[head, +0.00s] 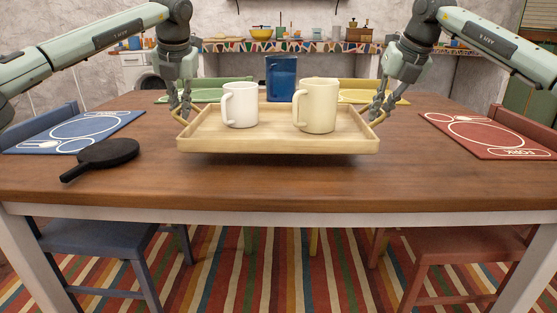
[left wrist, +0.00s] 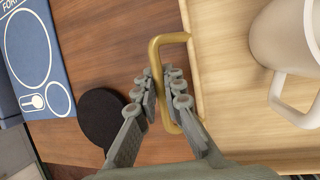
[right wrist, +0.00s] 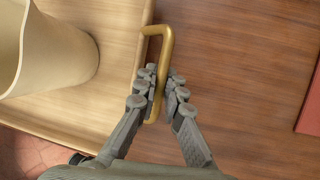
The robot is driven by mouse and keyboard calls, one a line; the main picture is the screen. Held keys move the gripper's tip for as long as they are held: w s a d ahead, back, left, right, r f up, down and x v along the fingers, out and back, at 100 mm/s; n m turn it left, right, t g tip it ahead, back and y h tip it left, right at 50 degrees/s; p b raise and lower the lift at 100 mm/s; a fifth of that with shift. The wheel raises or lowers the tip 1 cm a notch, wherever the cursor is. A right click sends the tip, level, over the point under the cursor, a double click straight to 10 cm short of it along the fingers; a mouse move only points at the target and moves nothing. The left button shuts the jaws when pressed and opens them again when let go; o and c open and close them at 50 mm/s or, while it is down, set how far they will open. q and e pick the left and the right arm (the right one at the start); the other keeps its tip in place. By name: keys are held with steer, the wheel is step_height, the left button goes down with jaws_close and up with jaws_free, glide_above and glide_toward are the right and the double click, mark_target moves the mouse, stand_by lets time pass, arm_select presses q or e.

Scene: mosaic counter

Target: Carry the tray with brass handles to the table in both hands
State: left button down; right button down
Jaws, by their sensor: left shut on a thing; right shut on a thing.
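The light wooden tray (head: 275,144) is level over the middle of the brown table (head: 290,182), with a dark shadow beneath its front edge. I cannot tell whether it touches the tabletop. A white mug (head: 241,104) and a larger cream mug (head: 316,106) stand upright on it. My left gripper (head: 182,112) is shut on the left brass handle (left wrist: 172,38). My right gripper (head: 377,113) is shut on the right brass handle (right wrist: 157,31). In both wrist views the fingers sit either side of the brass bar.
A black pan-like object (head: 107,153) lies left of the tray. A blue placemat (head: 82,130) and a red placemat (head: 486,135) lie at the sides. A blue container (head: 281,78) shows behind the mugs; its base is hard to place. Chairs surround the table.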

arm_select(q)
steer(key=shift+r, duration=0.1)
arm_select(e)
steer(key=shift+r, duration=0.1)
